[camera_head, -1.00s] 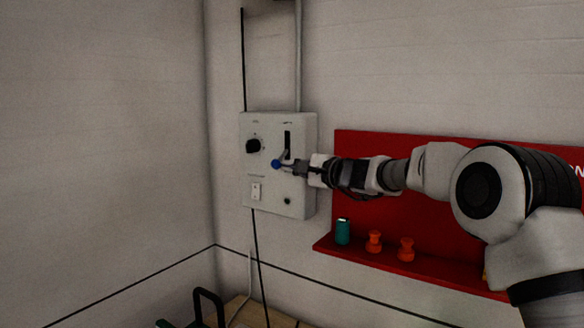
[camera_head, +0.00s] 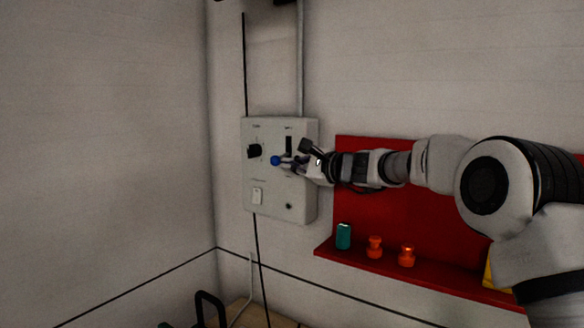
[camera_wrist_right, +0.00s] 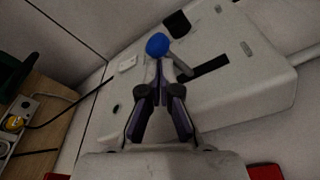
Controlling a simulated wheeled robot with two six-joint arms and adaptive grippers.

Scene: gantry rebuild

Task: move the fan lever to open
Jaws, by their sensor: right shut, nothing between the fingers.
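The fan lever shows as a blue ball knob (camera_head: 275,161) on a short arm, standing out from the light grey control box (camera_head: 300,205) on the wall. The knob sits near the lower end of a dark vertical slot (camera_head: 288,143). My right gripper (camera_head: 291,162) is shut and empty, just right of the knob. In the right wrist view the blue knob (camera_wrist_right: 157,44) is just beyond the closed fingertips (camera_wrist_right: 157,72), with the lever arm beside them. I cannot tell whether they touch. My left gripper is not in view.
The box also has a black rotary knob (camera_head: 254,151) and a white rocker switch (camera_head: 257,196). A red shelf (camera_head: 400,275) holds a teal cylinder (camera_head: 343,236) and two orange pieces, below my right arm. The wall left of the box is clear.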

